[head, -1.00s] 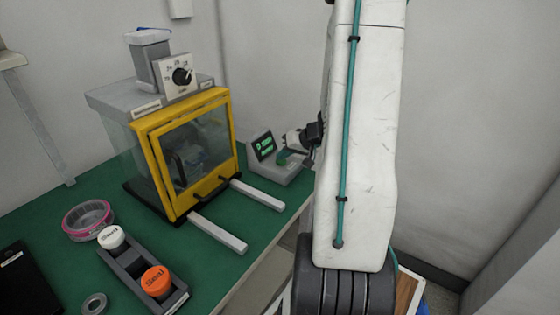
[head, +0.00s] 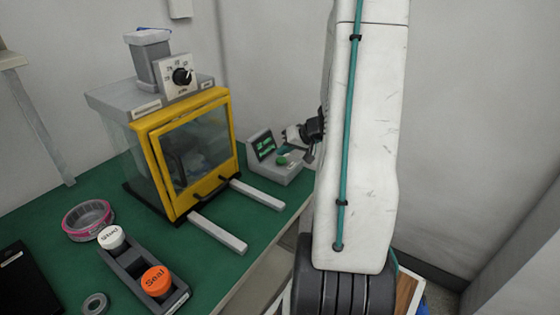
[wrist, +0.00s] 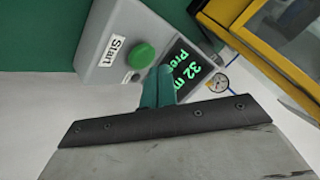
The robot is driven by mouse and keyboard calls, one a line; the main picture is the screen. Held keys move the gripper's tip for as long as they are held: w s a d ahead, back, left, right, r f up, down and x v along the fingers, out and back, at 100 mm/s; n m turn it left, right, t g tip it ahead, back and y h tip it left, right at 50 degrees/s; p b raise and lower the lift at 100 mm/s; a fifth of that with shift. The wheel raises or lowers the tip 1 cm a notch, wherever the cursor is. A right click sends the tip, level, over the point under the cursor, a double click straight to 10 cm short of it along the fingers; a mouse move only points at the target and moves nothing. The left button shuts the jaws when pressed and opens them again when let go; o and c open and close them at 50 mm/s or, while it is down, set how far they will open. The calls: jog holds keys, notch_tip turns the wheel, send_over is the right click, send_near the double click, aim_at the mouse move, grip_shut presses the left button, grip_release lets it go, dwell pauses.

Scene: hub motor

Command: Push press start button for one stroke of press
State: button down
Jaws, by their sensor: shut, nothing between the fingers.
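The press start button is a green dome (wrist: 141,56) on a grey control box (wrist: 110,50) marked "Start". In the head view the button (head: 283,160) shows on top of the box, right of the press. My gripper (wrist: 158,88) is shut and empty, its teal fingertips just beside the button in the picture, with a small gap visible. In the head view my gripper (head: 308,156) is just right of the button. The press (head: 185,150) has a yellow-framed clear door, which looks shut.
Two pale rails (head: 218,232) stick out in front of the press. A holder (head: 122,268) with white and orange capped stamps, a pink-rimmed round container (head: 88,220) and a tape roll (head: 95,304) are on the green bench. A gauge (wrist: 218,82) is near the screen.

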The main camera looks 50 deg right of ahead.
aim_at(284, 160)
jog(key=shift+r, duration=2.5)
